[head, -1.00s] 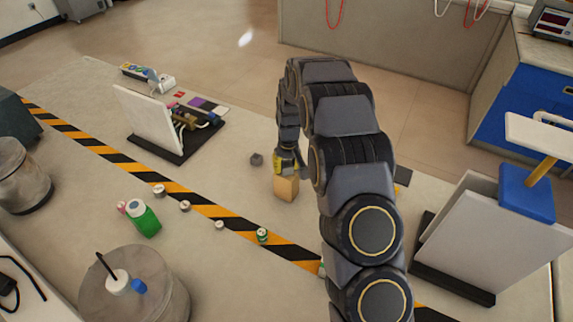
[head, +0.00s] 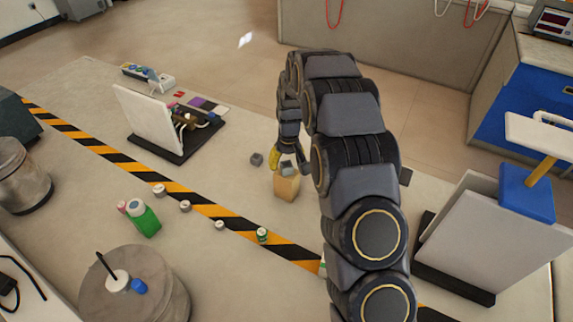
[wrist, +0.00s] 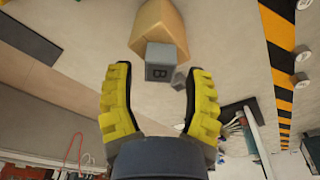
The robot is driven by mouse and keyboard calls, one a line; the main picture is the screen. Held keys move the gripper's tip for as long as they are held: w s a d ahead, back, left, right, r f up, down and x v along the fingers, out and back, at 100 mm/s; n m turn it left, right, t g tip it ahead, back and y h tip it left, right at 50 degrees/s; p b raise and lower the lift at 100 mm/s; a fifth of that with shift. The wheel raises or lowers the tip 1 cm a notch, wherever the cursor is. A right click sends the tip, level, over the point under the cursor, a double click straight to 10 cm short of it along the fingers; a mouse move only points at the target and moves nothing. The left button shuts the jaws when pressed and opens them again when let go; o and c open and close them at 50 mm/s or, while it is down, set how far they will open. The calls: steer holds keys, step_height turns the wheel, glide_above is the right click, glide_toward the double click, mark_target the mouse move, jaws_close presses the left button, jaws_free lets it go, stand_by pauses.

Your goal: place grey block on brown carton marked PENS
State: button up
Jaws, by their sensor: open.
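The brown carton (head: 286,188) stands on the table below my gripper (head: 289,160). No PENS lettering is readable on it. A grey block (head: 288,169) appears to rest on top of the carton. A second, smaller-looking grey block (head: 256,159) lies on the table left of the carton.
A white panel on a black base (head: 146,120) stands to the left. A white panel with a blue part (head: 480,235) is at right. The table left of the carton is mostly clear.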

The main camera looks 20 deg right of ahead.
step_height(320, 180, up, 10)
steer(key=s, duration=0.2)
steer(key=s+a+r+g, duration=0.1)
steer(key=s+a+r, duration=0.1)
steer(key=s+r, duration=0.35)
steer(key=s+a+r, duration=0.2)
steer(key=s, duration=0.6)
steer(key=s+a+r+g, duration=0.1)
steer(key=s+g, duration=0.1)
steer(key=s, duration=2)
steer(key=shift+s+a+r, duration=0.15)
steer(key=shift+s+r, duration=0.05)
steer(key=shift+s, duration=0.2)
